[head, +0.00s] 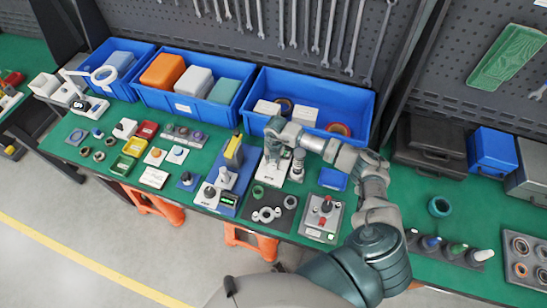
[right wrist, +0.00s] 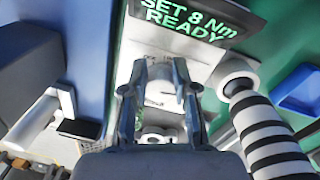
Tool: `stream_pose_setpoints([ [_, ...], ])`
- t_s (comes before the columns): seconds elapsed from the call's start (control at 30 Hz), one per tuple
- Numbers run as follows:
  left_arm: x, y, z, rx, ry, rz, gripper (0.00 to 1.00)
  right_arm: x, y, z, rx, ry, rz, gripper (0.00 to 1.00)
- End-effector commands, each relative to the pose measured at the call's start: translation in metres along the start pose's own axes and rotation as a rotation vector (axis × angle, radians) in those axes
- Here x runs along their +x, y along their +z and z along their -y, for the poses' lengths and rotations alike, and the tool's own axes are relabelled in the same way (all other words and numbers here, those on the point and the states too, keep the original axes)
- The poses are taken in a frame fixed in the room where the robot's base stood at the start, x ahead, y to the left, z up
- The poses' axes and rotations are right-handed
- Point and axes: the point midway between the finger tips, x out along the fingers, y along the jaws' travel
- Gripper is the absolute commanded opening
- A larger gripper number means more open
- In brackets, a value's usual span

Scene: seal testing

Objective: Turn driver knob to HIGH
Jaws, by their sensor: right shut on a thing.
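My right gripper (head: 273,152) reaches over a white station with a small display in the middle of the green bench. In the right wrist view its two fingers (right wrist: 165,85) are closed on a pale knob (right wrist: 161,72) on the station's white face. The gripper hides part of the knob, and its setting marks cannot be read. The display (right wrist: 198,18) above it reads "SET 8 Nm READY" in green. A black-and-white striped driver handle (right wrist: 268,135) stands just right of the fingers. My left gripper is not in view.
Blue bins (head: 308,92) line the back of the bench. A yellow-and-grey tool (head: 233,153) stands left of the station. A dark plate with rings (head: 270,210) and a panel with a red knob (head: 322,216) lie in front. A blue tray (head: 333,179) is to the right.

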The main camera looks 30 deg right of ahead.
Motion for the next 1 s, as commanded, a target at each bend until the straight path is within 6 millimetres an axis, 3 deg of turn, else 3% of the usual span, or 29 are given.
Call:
stream_pose_setpoints([
  [0.03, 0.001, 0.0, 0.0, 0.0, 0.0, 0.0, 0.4, 0.013, -0.022, -0.001, -0.018, -0.017, -0.056, 0.0],
  [0.13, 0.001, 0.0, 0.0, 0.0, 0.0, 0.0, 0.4, 0.013, -0.022, -0.001, -0.019, -0.017, -0.055, 0.0],
  [0.17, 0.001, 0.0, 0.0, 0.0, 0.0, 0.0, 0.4, 0.013, -0.022, -0.001, -0.019, -0.017, -0.055, 0.33],
  [0.3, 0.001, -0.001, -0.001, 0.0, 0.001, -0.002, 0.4, 0.013, -0.021, -0.001, -0.017, -0.017, -0.054, 0.63],
  [0.67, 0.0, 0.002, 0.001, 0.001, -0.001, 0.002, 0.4, 0.008, -0.01, 0.004, -0.011, -0.011, -0.048, 0.63],
  [0.77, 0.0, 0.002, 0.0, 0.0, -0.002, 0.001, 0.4, -0.007, -0.01, 0.004, -0.011, -0.009, -0.045, 0.63],
  [1.0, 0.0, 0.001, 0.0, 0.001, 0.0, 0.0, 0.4, -0.062, -0.012, 0.0, -0.013, -0.012, -0.042, 0.63],
])
